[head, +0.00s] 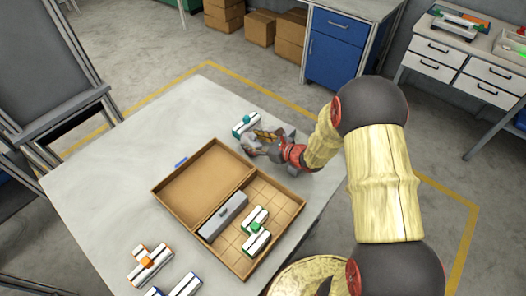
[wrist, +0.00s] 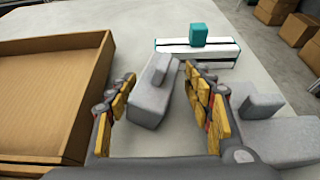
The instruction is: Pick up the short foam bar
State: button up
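My gripper (wrist: 159,76) is open in the wrist view, its yellow-padded fingers on either side of a grey foam piece (wrist: 150,106). This piece is a short bar with a raised part at its far end. A gap shows along its left side; I cannot tell whether the right finger touches it. A second grey foam piece (wrist: 285,140), stepped in shape, lies just outside the right finger. In the head view my gripper (head: 262,146) is low over the table beyond the box, largely hiding these pieces. Another grey bar (head: 223,216) lies in the box.
An open cardboard box (head: 157,191) lies on the table (head: 110,165); its wall (wrist: 75,100) is close left of my gripper. A white-and-black piece with a teal block (wrist: 199,36) lies just beyond. A green-topped piece (head: 256,231) is in the box; orange-topped (head: 146,263) and blue-edged (head: 186,284) pieces lie nearer.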

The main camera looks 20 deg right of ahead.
jog(key=shift+r, duration=0.1)
jog(key=c, duration=0.8)
